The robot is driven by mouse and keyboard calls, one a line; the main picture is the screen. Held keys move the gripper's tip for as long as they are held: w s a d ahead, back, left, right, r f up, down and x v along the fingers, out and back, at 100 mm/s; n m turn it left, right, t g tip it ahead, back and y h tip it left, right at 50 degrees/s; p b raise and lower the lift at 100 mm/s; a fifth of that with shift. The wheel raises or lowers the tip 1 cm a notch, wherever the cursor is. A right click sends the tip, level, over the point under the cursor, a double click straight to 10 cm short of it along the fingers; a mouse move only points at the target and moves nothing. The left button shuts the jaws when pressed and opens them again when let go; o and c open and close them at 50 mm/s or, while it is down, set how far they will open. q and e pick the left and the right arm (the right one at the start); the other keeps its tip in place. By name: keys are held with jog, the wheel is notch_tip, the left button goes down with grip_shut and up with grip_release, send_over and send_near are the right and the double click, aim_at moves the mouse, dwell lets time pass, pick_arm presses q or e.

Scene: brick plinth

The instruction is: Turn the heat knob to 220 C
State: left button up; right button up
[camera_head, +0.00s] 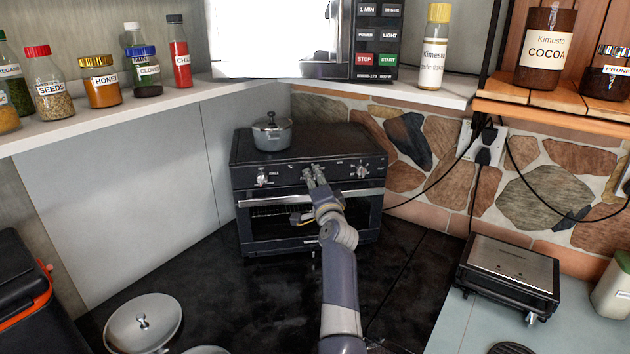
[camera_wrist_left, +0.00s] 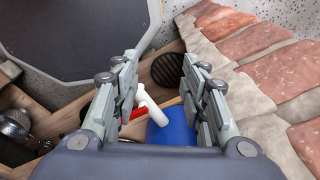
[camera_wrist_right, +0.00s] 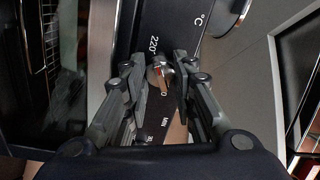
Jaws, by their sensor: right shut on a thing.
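The black toaster oven (camera_head: 250,178) stands on the dark counter, with a control panel across its upper front. My right gripper (camera_head: 315,176) reaches up to the middle of that panel. In the right wrist view its two fingers (camera_wrist_right: 160,88) are shut on the heat knob (camera_wrist_right: 158,76), a small metallic knob with a red mark. The printed "220" and "°C" lie just beyond the knob, and "MIN" is on the near side. I cannot tell exactly where the pointer aims. My left gripper (camera_wrist_left: 160,95) is open and empty in the left wrist view.
A small grey pot (camera_head: 272,133) sits on top of the oven. A microwave (camera_head: 375,40) and jars stand on shelves above. A metal grill (camera_head: 510,270) is at the right, and a round lid (camera_head: 143,322) at the front left. The left wrist view shows a blue object (camera_wrist_left: 172,130).

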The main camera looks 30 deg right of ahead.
jog(key=o, duration=1.1)
jog(key=v, duration=0.8)
jog(key=shift+a+f, duration=0.1)
